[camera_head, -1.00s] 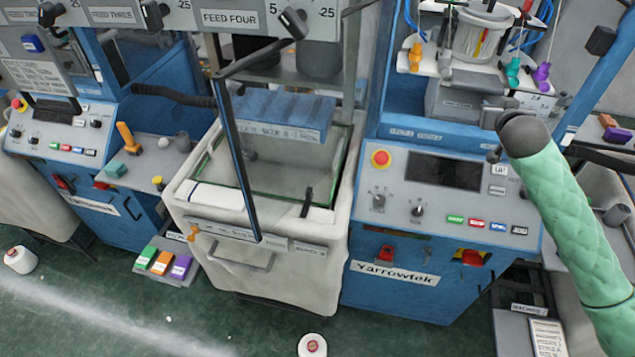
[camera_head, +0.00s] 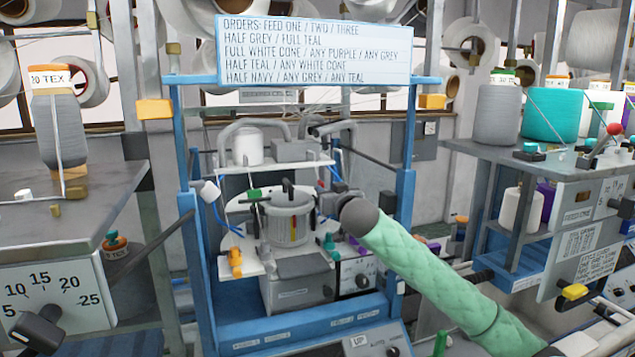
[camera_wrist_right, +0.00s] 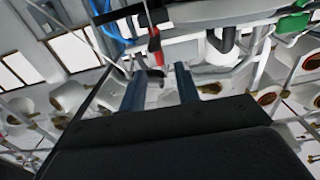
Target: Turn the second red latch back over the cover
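My right gripper (camera_head: 322,204) reaches in from the right to the right side of the grey cylinder (camera_head: 287,225) on the middle machine. In the right wrist view, the gripper's two dark fingers (camera_wrist_right: 160,87) stand apart, so it is open. A red latch-like piece (camera_wrist_right: 154,42) with dark ends shows just beyond the fingertips, with its lower end near the gap. I cannot tell if they touch. In the head view the latches cannot be told apart, and the arm's end hides part of the cylinder's right side. The cover is not clear. My left gripper is not in view.
A blue frame (camera_head: 195,250) with posts stands around the cylinder. A white plate (camera_head: 285,172) with a white cone (camera_head: 248,146) sits above it. An orange piece (camera_head: 236,262) stands at the front left. Yarn shelves (camera_head: 520,155) stand at right.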

